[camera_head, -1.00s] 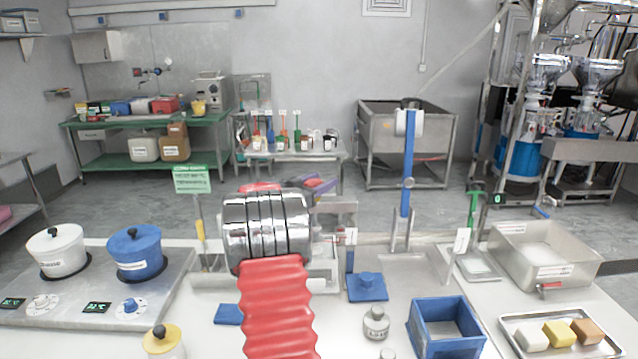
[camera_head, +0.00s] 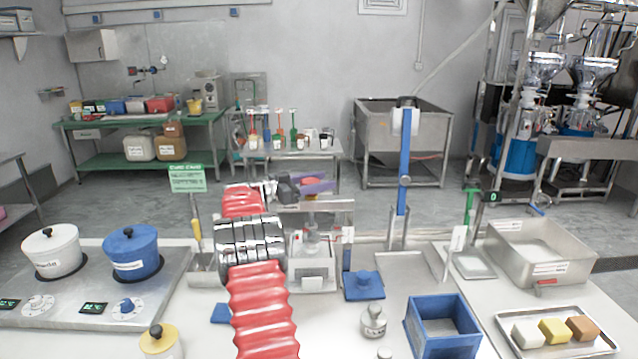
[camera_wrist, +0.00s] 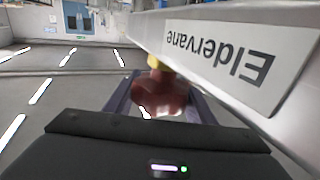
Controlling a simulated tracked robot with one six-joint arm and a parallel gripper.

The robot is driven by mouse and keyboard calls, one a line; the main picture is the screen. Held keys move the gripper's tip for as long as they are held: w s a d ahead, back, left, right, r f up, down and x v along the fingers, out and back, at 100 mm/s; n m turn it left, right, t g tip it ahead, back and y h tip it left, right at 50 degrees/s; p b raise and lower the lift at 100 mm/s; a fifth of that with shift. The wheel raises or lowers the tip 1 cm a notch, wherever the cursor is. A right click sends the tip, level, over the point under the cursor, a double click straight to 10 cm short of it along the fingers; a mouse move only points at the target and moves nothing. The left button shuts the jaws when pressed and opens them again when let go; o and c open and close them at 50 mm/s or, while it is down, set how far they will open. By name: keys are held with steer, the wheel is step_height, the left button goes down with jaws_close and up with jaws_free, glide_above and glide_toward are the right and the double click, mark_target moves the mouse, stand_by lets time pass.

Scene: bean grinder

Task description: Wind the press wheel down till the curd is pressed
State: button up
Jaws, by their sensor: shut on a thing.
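The press wheel, a dark red lobed knob (camera_wrist: 160,95), sits between the two purple fingers of my gripper (camera_wrist: 158,88) in the wrist view. My gripper is shut on it. In the head view, my gripper (camera_head: 310,186) is at the top of the metal press (camera_head: 335,215), with a bit of red wheel (camera_head: 311,181) between its fingers. Below the crossbeam a clear part hangs over a pale box-like unit (camera_head: 313,270). My red and chrome arm covers the press's left side. I cannot make out the curd or how far it is pressed.
A grey beam labelled Eldervane (camera_wrist: 240,60) runs close beside the wheel. White and blue pots (camera_head: 135,252) stand left.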

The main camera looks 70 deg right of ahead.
steer(key=shift+s+d, duration=0.1)
steer(key=shift+s, duration=0.2)
steer(key=o, duration=0.8)
steer(key=shift+c, duration=0.2)
steer(key=shift+o, duration=1.4)
steer(key=shift+w, duration=0.15)
steer(key=shift+w+a, duration=0.35)
steer(key=shift+a, duration=0.05)
steer(key=v, duration=1.2)
steer(key=shift+w+a, duration=0.25)
steer(key=shift+a, duration=0.05)
